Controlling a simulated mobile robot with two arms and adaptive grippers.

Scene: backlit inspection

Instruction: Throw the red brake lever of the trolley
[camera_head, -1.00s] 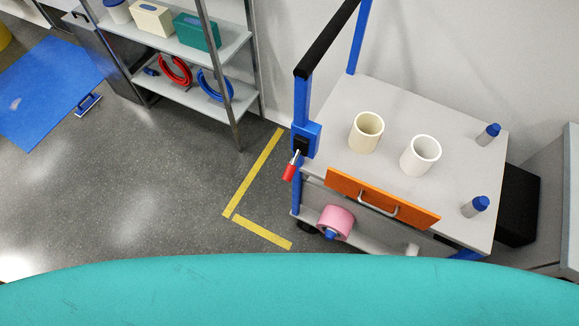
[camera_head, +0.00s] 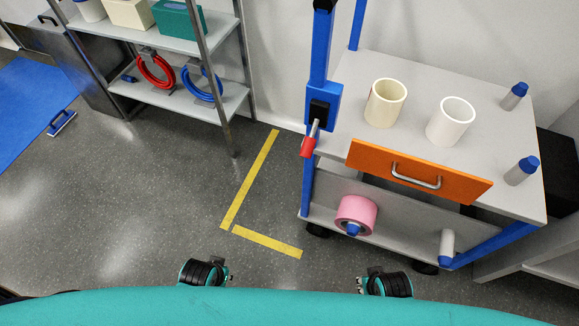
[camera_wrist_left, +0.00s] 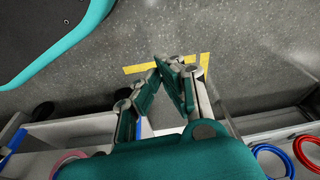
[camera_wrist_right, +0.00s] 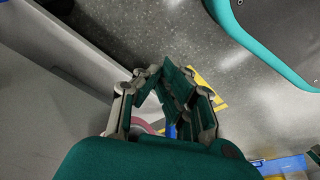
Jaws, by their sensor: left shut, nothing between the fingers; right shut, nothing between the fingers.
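The red brake lever (camera_head: 308,146) is a short metal rod with a red grip on a black and blue housing (camera_head: 321,108) at the trolley's left post. It points downward. The trolley (camera_head: 355,72) has a grey top and blue posts and stands right of centre. In the head view only parts of my two arms show at the bottom edge, well in front of the trolley. My left gripper (camera_wrist_left: 168,62) is shut and empty above the floor in the left wrist view. My right gripper (camera_wrist_right: 168,68) is shut and empty in the right wrist view. Neither touches the lever.
Two cups (camera_head: 385,103) (camera_head: 451,121) stand on the trolley top. An orange drawer front (camera_head: 419,172) and a pink roll (camera_head: 356,215) are below. Yellow floor tape (camera_head: 250,180) marks clear floor left of the trolley. A shelf (camera_head: 190,48) stands behind.

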